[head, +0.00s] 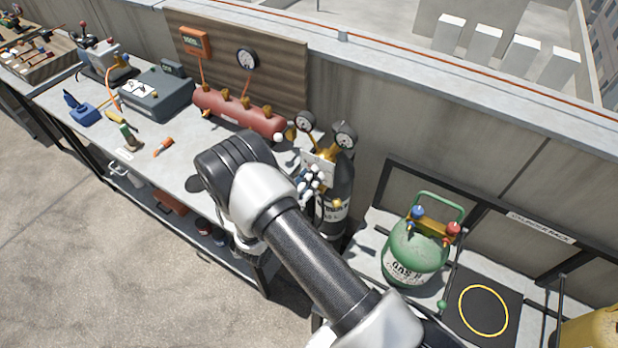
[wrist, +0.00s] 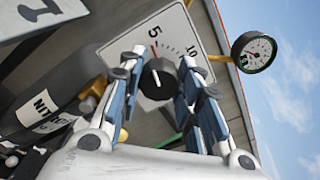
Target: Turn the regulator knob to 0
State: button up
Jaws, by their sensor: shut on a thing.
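The regulator knob (wrist: 160,80) is a small dark round knob in front of a white scale plate (wrist: 176,35). My gripper (wrist: 160,70) has a finger on each side of the knob and is shut on it in the wrist view. The plate shows a 5 and a 10 with tick marks between, and a red mark is near the 5. The 0 cannot be made out. In the head view my gripper (head: 312,182) is in front of the plate (head: 319,164), and it hides the knob. The regulator is on a black nitrogen cylinder (head: 345,180).
Two gauges (head: 304,121) (head: 344,134) stand above the regulator; one gauge (wrist: 253,53) shows in the wrist view. A red manifold tank (head: 235,110) is on the bench to the left. A green gas cylinder (head: 414,255) stands to the right.

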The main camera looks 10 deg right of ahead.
jog(key=n, duration=0.5)
jog(key=shift+n, duration=0.3)
jog(key=n+p, duration=0.1)
jog(key=n, duration=0.4)
jog(key=shift+f+n, duration=0.1)
jog(key=shift+n, duration=0.3)
jog(key=o, duration=1)
jog(key=shift+o, duration=0.2)
jog(key=shift+a, duration=0.1)
jog(key=v, duration=1.2)
